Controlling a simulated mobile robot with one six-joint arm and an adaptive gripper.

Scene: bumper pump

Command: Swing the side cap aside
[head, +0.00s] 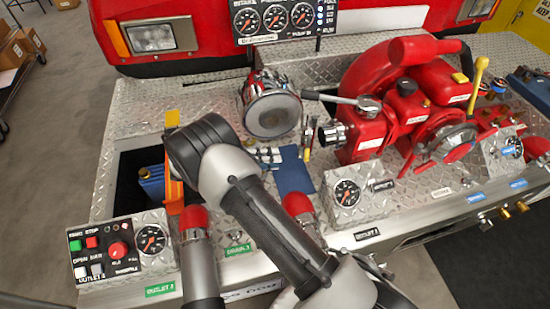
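No part is clearly marked as the side cap, and I cannot tell which one it is. A short ribbed chrome fitting (333,132) sticks out of the left side of the red pump (405,100). A larger chrome fitting with a round grey face (272,112) stands to its left, apart from the pump. A chrome lever (335,97) lies across the pump's upper left. My arm crosses the lower middle, its bend left of the large fitting. My gripper cannot be made out, and nothing is seen held.
Red-capped outlets (193,218) (297,204) rise along the front edge beside my arm. A control box (105,252) sits front left, behind it an open bay with an orange upright piece (173,165). A blue cloth (293,172) with small parts lies mid-deck. A gauge panel (283,18) stands behind.

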